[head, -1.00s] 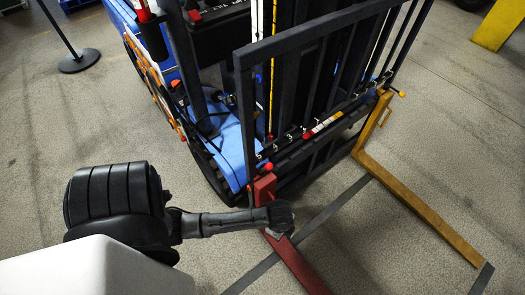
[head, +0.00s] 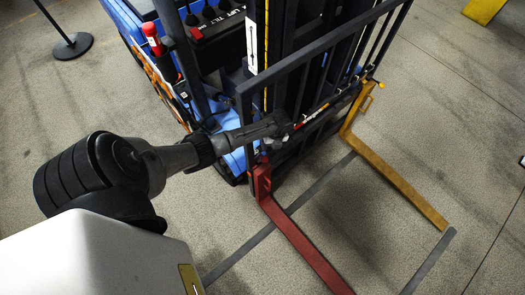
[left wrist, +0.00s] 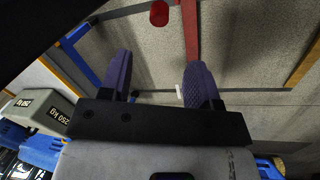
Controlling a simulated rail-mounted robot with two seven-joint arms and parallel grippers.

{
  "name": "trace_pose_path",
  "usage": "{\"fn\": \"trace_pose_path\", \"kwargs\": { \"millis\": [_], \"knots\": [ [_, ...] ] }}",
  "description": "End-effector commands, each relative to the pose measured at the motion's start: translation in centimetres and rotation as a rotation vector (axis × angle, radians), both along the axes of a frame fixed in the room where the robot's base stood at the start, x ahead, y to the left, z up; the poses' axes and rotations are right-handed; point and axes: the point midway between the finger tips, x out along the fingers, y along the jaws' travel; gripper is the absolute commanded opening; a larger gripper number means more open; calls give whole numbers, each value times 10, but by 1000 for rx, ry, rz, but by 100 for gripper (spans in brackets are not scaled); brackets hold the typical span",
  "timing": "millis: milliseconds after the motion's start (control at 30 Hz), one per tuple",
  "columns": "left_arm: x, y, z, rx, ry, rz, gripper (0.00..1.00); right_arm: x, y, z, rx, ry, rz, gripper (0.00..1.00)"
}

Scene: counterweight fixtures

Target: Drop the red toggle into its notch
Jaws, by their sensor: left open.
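The red toggle (head: 265,160) is a small red knob at the top of the red fork (head: 300,243), beside the carriage bar. In the left wrist view, a rounded red knob (left wrist: 159,13), apparently the toggle, shows at the top edge, left of the red fork (left wrist: 191,32). My left gripper (head: 284,124) reaches in front of the mast, above and slightly right of the toggle in the picture. In the left wrist view its two fingers (left wrist: 159,82) are apart with nothing held between them. I cannot make out the notch. My right gripper is not in view.
A blue forklift (head: 160,95) with a dark load guard (head: 315,42) stands close around my left gripper. A yellow fork (head: 400,185) with a yellow knob is at the right. Weights marked 250 kg (left wrist: 42,112) show in the left wrist view. The floor right of the forks is clear.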

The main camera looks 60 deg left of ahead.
Motion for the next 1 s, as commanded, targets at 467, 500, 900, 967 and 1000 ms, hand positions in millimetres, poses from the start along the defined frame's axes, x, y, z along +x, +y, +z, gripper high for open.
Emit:
{"fn": "trace_pose_path", "kwargs": {
  "millis": [467, 500, 900, 967, 1000],
  "knots": [
    [-10, 3, -59, -3, 3, -6, 57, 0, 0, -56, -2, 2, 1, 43],
    [-11, 4, -65, -2, 3, -5, 57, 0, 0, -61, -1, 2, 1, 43],
    [-21, 6, -115, -2, 1, -5, 57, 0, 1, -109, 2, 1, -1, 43],
    [-22, 6, -120, -2, 1, -6, 57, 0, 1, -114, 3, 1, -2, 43],
    [-22, 6, -123, -2, 2, -6, 57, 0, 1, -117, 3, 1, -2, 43]
  ]
}}
